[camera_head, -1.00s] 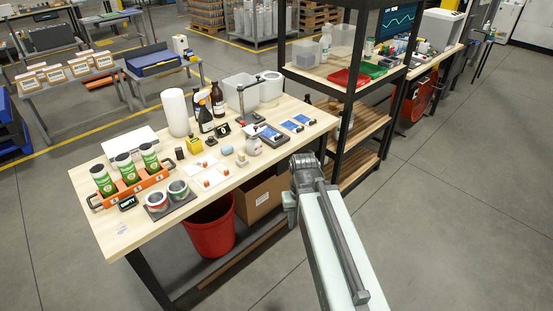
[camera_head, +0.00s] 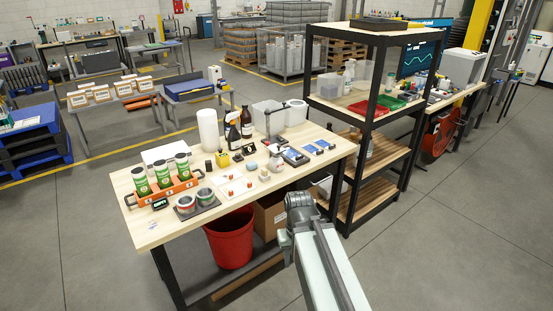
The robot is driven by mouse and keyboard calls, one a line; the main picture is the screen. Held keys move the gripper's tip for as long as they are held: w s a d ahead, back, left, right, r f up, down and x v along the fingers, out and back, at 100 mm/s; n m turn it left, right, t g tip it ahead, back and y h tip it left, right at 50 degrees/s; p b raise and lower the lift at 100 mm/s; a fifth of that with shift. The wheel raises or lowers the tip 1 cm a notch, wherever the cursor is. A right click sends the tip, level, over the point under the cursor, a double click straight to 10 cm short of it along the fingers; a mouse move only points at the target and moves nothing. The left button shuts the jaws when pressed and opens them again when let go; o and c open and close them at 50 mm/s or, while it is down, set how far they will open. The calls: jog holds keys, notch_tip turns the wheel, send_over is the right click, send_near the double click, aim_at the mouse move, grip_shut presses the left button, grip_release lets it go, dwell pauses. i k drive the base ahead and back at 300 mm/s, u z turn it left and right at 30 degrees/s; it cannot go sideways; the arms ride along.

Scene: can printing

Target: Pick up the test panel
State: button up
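Small flat blue panels (camera_head: 309,149) lie near the right end of the wooden worktable (camera_head: 153,228). White flat cards (camera_head: 236,187) with small orange-red pieces lie near the middle of its front edge. I cannot tell at this size which of these flat pieces is the test panel. My arm reaches up from the bottom of the picture, and its visible end is in front of the table, below the table's right part. The gripper fingers do not show, and I see nothing held.
Green cans (camera_head: 162,174) stand in an orange carrier (camera_head: 172,193) at the left. Spray and brown bottles (camera_head: 246,122) stand at the back. A black-framed shelf (camera_head: 372,115) adjoins the right end. A red bin (camera_head: 229,240) is below. The right floor is clear.

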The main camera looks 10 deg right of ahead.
aim_at(291, 154)
jog(key=u, duration=0.4)
jog(key=i, duration=1)
jog(key=u, duration=0.05)
